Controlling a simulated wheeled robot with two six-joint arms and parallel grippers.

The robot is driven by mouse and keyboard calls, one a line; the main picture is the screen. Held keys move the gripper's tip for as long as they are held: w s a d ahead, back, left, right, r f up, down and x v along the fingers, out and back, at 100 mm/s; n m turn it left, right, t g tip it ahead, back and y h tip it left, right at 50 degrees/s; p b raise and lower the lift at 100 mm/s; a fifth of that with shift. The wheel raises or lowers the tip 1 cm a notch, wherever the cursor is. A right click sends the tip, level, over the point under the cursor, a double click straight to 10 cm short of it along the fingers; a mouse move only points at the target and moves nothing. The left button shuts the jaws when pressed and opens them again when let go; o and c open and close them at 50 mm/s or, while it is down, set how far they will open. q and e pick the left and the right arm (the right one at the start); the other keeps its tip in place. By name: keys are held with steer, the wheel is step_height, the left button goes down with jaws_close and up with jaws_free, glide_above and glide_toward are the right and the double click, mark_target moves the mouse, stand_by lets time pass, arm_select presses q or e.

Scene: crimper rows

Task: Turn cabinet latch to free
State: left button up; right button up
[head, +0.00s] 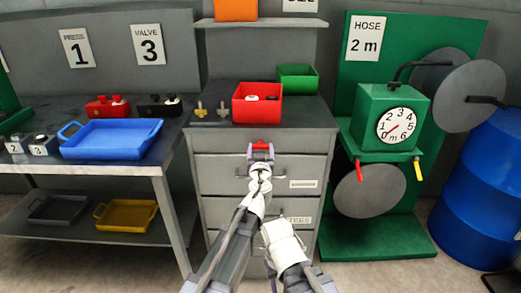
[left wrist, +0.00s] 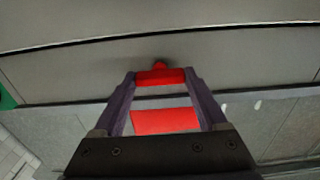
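The red cabinet latch (head: 265,145) is on the upper front of the grey drawer cabinet (head: 217,166). My left gripper (head: 261,152) is at the latch, with its two purple fingers apart. In the left wrist view, the red latch bar (left wrist: 160,77) lies between the fingertips and seems to reach both. I cannot tell whether the fingers press on it. A second red patch (left wrist: 165,120) shows between the fingers; what it belongs to is unclear. The latch's mount is mostly hidden.
A red bin (head: 240,108) and a green bin (head: 297,78) stand on the cabinet top. A bench with a blue tray (head: 110,138) is to the left. A green hose stand (head: 352,92) with a dial and a blue drum (head: 486,180) are to the right.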

arm_select(q)
steer(key=c, duration=0.8)
steer(key=shift+m, duration=0.3)
steer(key=m, duration=0.3)
steer(key=shift+m, duration=0.3)
steer(key=m, duration=0.4)
steer(key=shift+m, duration=0.3)
steer(key=m, duration=0.4)
steer(key=shift+d+m, duration=0.1)
steer(key=shift+m, duration=2.4)
